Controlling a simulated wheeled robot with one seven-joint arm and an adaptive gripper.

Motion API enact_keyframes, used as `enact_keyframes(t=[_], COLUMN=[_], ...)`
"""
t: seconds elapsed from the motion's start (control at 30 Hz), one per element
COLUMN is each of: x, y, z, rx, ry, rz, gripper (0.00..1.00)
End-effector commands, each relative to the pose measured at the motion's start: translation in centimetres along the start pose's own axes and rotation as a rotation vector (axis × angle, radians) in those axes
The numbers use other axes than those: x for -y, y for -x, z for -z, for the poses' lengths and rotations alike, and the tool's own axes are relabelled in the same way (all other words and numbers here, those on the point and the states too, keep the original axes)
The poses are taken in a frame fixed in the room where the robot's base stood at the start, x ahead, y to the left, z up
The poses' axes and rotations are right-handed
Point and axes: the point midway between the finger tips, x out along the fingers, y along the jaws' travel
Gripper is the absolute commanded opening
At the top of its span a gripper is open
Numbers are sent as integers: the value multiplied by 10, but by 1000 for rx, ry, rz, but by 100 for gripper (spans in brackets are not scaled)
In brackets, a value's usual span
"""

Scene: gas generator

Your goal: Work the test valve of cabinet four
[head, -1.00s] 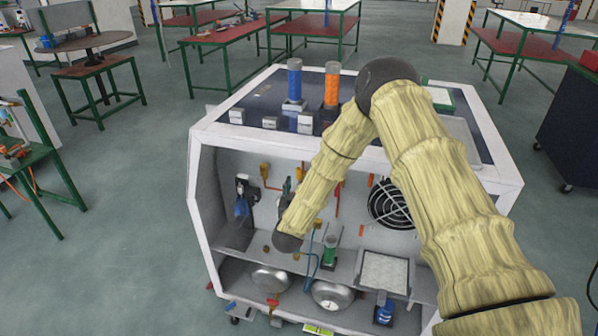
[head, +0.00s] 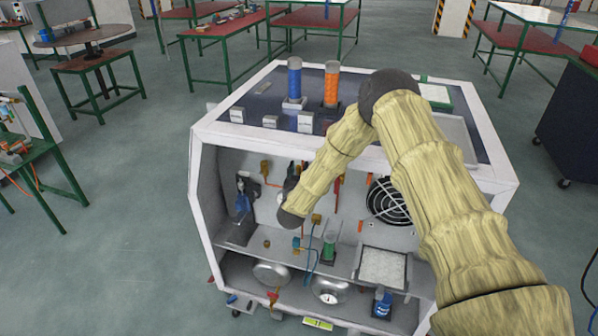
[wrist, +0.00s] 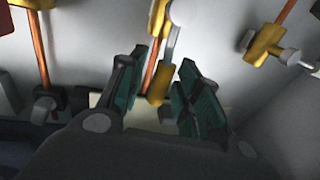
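The cabinet (head: 204,190) is a white-framed open-front box with pipes and valves inside. My arm reaches into it from the right. In the head view my gripper is hidden beyond the dark wrist end. In the wrist view my gripper (wrist: 164,62) is open, its two green-padded fingers apart. A yellow valve fitting (wrist: 158,86) on an orange pipe, with a grey lever (wrist: 172,45), shows between and beyond the fingers. I cannot tell whether either finger touches it. Another yellow valve (wrist: 262,43) with a grey handle is at the upper right. No cabinet number is readable.
Inside the cabinet are a black fan grille (head: 389,202), a green cylinder (head: 329,246), a white-topped box (head: 383,268) and round silver vessels (head: 330,290) below. Blue (head: 294,80) and orange (head: 332,84) columns stand on top.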

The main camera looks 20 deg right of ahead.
Motion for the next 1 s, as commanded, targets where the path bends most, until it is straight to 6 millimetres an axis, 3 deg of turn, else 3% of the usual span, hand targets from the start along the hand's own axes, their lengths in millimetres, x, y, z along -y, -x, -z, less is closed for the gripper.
enact_keyframes(t=[0.03, 0.13, 0.17, 0.67, 1.0], x=[0, 0, 0, 4, 21], y=[0, 0, 0, -1, -4], z=[0, 0, 0, -1, -5], rx=[0, 0, 0, 12, 60], ry=[0, 0, 0, 67, 323], rz=[0, 0, 0, 0, 1], gripper=[19, 1, 0, 0, 0])
